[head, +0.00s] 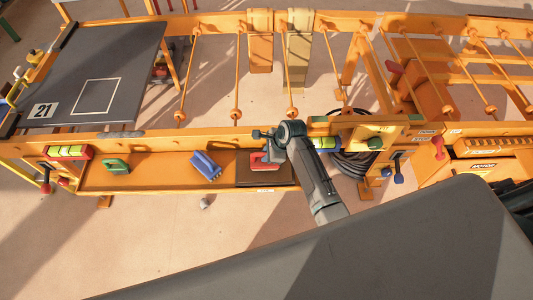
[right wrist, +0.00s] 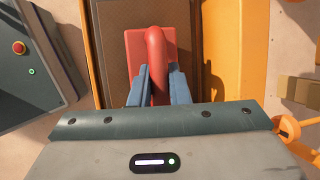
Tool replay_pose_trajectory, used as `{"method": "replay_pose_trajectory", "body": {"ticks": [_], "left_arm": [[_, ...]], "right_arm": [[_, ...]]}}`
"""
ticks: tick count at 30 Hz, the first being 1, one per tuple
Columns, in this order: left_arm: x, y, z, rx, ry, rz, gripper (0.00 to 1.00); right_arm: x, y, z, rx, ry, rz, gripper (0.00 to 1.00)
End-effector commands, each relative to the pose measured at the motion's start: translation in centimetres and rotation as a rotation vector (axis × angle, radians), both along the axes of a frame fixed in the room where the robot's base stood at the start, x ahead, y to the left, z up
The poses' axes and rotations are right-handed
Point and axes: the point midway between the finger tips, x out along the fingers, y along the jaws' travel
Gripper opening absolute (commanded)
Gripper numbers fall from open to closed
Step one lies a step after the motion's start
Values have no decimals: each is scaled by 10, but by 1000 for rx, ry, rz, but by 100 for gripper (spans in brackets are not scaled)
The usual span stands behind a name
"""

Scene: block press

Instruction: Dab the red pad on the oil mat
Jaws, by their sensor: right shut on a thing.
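The red pad (head: 258,164) has a looped handle and shows in the head view at the front shelf, partly behind my right gripper (head: 272,152). In the right wrist view my right gripper (right wrist: 158,86) is shut on the handle of the red pad (right wrist: 135,48), with a blue finger on each side. The dark brown oil mat (head: 265,183) lies at the right end of the shelf, and it also shows around the pad in the right wrist view (right wrist: 111,50). The pad is over the mat; I cannot tell whether they touch. My left gripper is not in view.
A blue block with a handle (head: 206,165) and a green handled pad (head: 116,165) stand on the orange shelf (head: 150,180) to the left. A dark board marked 21 (head: 120,60) is at the back left. Orange rails (head: 200,133) run behind the shelf.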

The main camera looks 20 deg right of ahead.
Motion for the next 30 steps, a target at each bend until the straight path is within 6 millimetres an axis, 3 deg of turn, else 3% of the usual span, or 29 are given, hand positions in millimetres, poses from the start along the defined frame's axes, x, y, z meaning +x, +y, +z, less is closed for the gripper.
{"method": "replay_pose_trajectory", "body": {"ticks": [30], "left_arm": [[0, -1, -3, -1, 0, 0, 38]], "right_arm": [[0, 0, -9, 0, -1, 0, 0]]}}
